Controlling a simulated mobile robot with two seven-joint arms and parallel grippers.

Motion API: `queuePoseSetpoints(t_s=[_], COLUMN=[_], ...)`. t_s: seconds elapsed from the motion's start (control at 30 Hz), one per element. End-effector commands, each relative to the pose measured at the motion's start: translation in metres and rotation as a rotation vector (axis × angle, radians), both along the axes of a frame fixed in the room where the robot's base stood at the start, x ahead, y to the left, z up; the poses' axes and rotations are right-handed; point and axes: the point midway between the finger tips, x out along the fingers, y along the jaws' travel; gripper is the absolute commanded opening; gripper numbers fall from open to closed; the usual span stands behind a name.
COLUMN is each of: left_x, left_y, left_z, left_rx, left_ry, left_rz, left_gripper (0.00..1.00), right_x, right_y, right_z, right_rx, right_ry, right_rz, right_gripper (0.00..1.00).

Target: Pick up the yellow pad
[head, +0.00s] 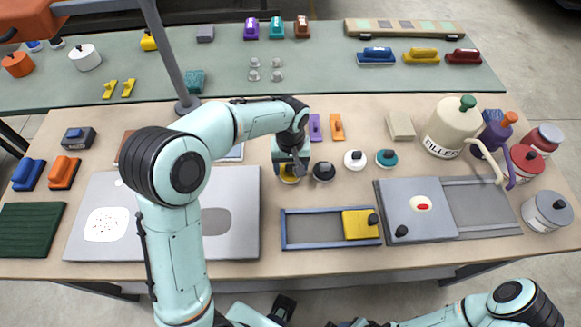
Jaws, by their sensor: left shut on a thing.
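The yellow pad (288,179) is a small round piece with a dark top, at the left end of a row of round pads on the near table. My left gripper (290,168) points down over it and is shut on it. The gripper hides much of the pad's top, and I cannot tell whether the pad is clear of the table. My right arm shows at the bottom right edge, but I cannot make out its gripper.
Close right of the yellow pad stand a black pad (324,171), a white pad (355,159) and a teal pad (386,158). A blue-framed tray (300,245) with a yellow sliding block (357,224) lies in front.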

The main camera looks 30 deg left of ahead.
Motion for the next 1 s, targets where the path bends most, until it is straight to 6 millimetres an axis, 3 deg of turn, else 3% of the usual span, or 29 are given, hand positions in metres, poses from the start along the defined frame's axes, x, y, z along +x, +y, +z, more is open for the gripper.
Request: queuePoseSetpoints(t_s=[0.27,0.7,1.0], left_x=[0.002,0.002,0.001], left_y=[-0.001,-0.001,0.000], left_z=[0.037,0.159,0.196], left_rx=[-0.001,-0.002,-0.001], left_ry=[-0.008,-0.007,-0.003], left_rz=[-0.001,-0.002,-0.001], left_gripper=[0.36,0.36,0.36], right_x=[0.002,0.014,0.020], right_y=[0.000,0.000,0.000], right_z=[0.005,0.028,0.036], right_rx=[0.000,0.000,0.000], right_ry=[-0.002,-0.017,-0.022], right_rz=[0.000,0.000,0.000], right_gripper=[0.52,0.52,0.52])
